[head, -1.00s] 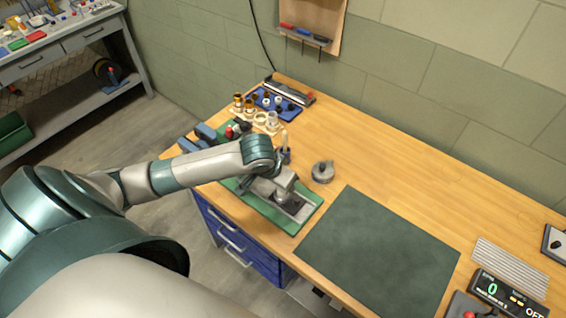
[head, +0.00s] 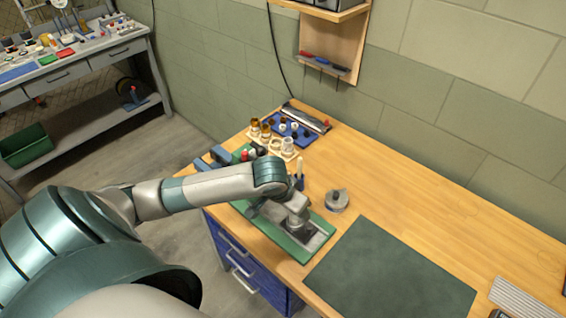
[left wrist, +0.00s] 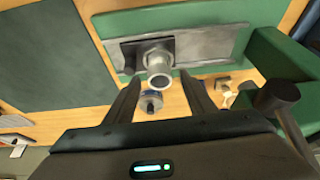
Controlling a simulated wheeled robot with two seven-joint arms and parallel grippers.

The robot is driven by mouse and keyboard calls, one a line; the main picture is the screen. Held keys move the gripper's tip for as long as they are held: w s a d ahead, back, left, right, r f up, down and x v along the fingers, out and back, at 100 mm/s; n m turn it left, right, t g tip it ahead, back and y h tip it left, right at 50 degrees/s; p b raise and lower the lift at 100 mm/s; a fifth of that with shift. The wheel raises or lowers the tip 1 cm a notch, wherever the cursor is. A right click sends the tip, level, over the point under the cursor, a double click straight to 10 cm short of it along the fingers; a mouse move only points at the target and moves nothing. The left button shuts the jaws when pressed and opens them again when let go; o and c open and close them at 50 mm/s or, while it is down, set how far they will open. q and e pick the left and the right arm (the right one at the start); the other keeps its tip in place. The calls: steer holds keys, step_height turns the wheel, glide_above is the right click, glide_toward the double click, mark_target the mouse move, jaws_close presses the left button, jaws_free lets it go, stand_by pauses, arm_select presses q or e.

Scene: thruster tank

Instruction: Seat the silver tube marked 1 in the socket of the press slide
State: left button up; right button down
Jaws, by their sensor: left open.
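A silver tube (left wrist: 158,62) stands on the grey press slide (left wrist: 205,46) in the left wrist view, its open dark end facing the camera. Its lower end is at a dark block (left wrist: 133,53), the socket area; how deep it sits cannot be told, and no mark 1 is readable. My left gripper (left wrist: 160,84) is open, its fingers on either side of the tube's end, with gaps showing. In the head view my left gripper (head: 297,207) is over the press slide (head: 318,240) and hides much of the tube. My right gripper is not in view.
The slide lies on a green base (head: 295,251). A grey round part (head: 337,200) stands behind it, and a dark mat (head: 390,270) lies to the right. A blue tray (head: 286,134) and several small rings stand at the back left. The bench's middle right is clear.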

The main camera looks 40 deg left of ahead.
arm_select(q)
steer(key=p+v, duration=0.1)
steer(key=v, duration=1.4)
steer(key=shift+s+r, duration=0.2)
steer(key=shift+r, duration=0.1)
stand_by(0.4)
